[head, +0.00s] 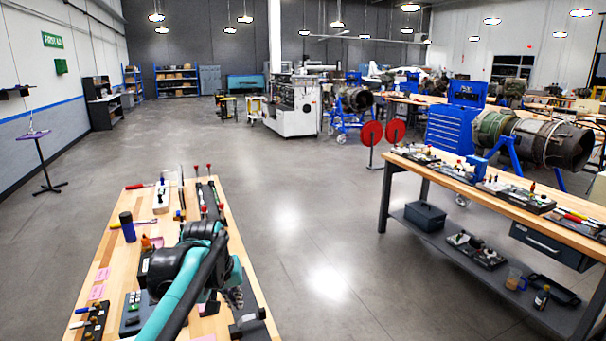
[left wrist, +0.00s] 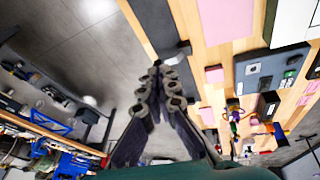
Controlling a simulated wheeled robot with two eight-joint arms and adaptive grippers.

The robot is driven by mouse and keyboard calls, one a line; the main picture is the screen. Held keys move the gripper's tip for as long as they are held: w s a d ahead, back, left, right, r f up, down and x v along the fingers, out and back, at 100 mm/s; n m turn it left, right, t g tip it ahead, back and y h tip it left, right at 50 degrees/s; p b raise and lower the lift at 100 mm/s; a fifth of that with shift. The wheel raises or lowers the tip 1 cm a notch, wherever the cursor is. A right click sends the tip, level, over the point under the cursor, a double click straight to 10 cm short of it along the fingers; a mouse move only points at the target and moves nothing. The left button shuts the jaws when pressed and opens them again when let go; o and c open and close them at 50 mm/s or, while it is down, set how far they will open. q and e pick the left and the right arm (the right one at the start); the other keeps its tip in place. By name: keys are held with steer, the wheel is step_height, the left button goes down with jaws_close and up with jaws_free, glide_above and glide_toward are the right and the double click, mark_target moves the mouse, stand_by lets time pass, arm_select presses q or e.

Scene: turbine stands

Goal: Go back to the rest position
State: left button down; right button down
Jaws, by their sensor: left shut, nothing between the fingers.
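My left arm comes in at the bottom of the head view, over the near wooden workbench (head: 112,262). My left gripper (head: 233,297) hangs by the bench's right edge, partly hidden by my arm. In the left wrist view the fingers of my left gripper (left wrist: 163,82) are together with nothing between them. The bench top (left wrist: 222,52) and floor (left wrist: 88,40) show behind them. My right gripper is in neither view.
The near bench carries a dark blue bottle (head: 127,227), several tools, pink labels (head: 97,292) and a grey box with buttons (left wrist: 270,70). A second workbench (head: 390,168) with trays stands at right. Open floor (head: 310,235) lies between the benches.

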arm_select(q)
steer(key=s+f+m+t+b, duration=0.1)
steer(key=s+f+b, duration=0.1)
steer(key=s+f, duration=0.6)
steer(key=s+a+f+m+t+b, duration=0.1)
steer(key=s+f+t+b, duration=0.1)
steer(key=s+f, duration=0.6)
steer(key=s+b, duration=0.1)
steer(key=s, duration=0.6)
steer(key=shift+s+a+y, duration=0.2)
steer(key=shift+s+y, duration=0.05)
steer(key=shift+y, duration=0.15)
